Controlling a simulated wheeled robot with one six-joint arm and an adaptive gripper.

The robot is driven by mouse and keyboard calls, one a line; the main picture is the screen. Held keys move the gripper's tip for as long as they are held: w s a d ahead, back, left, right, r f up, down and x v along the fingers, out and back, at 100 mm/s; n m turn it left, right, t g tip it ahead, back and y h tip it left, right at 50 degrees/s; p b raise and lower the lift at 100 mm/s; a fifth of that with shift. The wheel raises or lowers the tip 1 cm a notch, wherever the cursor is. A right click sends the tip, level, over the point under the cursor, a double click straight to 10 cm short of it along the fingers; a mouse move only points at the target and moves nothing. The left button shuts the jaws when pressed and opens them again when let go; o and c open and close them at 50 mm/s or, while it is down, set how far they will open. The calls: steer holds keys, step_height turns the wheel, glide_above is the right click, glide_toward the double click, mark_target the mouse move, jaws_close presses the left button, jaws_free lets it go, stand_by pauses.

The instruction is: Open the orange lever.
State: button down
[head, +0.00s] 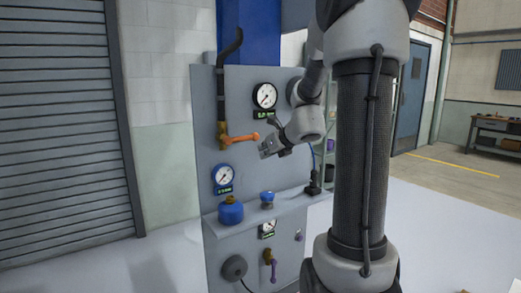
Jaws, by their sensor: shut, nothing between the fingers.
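The orange lever (241,138) is on the upper part of a grey panel. My gripper (264,151) is shut and empty, just right of and a little below the lever's free end. I cannot tell from this one view whether it touches the lever.
The grey panel (205,110) also bears a black gauge (264,96), a blue gauge (223,175) and a purple-handled valve (273,268). A shelf below holds a blue flask-like item (230,211) and a blue knob (267,199). A roller shutter (65,120) stands left. Open floor lies right.

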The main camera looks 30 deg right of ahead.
mark_target(242, 139)
steer(key=x, duration=0.9)
steer(key=r, duration=0.4)
steer(key=shift+w, duration=0.2)
